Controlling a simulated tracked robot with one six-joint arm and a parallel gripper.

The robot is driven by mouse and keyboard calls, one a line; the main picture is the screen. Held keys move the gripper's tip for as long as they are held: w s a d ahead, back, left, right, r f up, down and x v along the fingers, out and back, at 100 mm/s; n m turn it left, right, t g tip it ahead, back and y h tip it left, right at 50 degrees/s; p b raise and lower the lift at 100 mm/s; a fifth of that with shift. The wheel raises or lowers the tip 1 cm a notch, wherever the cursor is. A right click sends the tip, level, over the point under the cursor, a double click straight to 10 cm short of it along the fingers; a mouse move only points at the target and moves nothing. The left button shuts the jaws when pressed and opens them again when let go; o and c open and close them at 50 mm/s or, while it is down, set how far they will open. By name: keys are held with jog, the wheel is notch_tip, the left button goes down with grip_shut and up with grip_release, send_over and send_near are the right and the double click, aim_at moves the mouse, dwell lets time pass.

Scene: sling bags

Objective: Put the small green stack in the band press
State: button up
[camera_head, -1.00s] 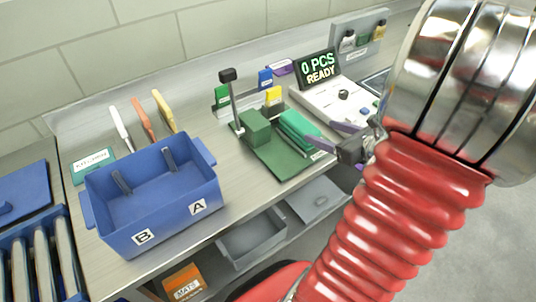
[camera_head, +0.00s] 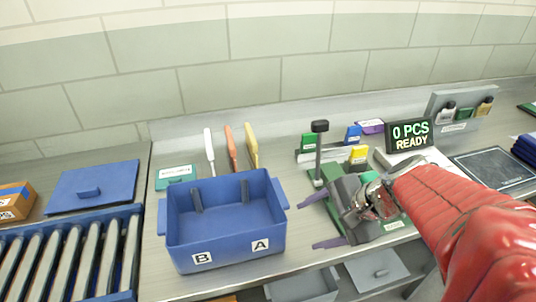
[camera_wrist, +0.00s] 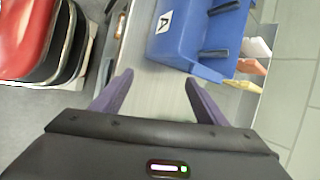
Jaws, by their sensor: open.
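The press (camera_head: 319,150) has an upright lever with a black knob over a green base, which my arm largely covers in the head view. A lighter green stack shows in part (camera_head: 369,177) behind my wrist; I cannot tell whether it rests on the base or just beyond it. My gripper (camera_head: 309,224) has its purple fingers spread, pointing left toward the blue bin. In the wrist view my gripper (camera_wrist: 157,80) is open and empty, with bare grey bench between its fingers. The press and the stack are not visible in the wrist view.
The blue bin (camera_head: 225,255) marked A and B stands left of my gripper. A display (camera_head: 409,135) reads 0 PCS READY. Several small coloured blocks stand behind the press, including a yellow one (camera_head: 358,154). A narrow strip of bench between bin and press is clear.

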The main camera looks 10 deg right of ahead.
jog(key=s+a+r+n+h, duration=0.5)
jog(key=r+n, duration=0.1)
jog(key=n, duration=0.9)
jog(key=shift+a+r, duration=0.1)
jog(key=shift+c, duration=0.4)
dwell(0.4)
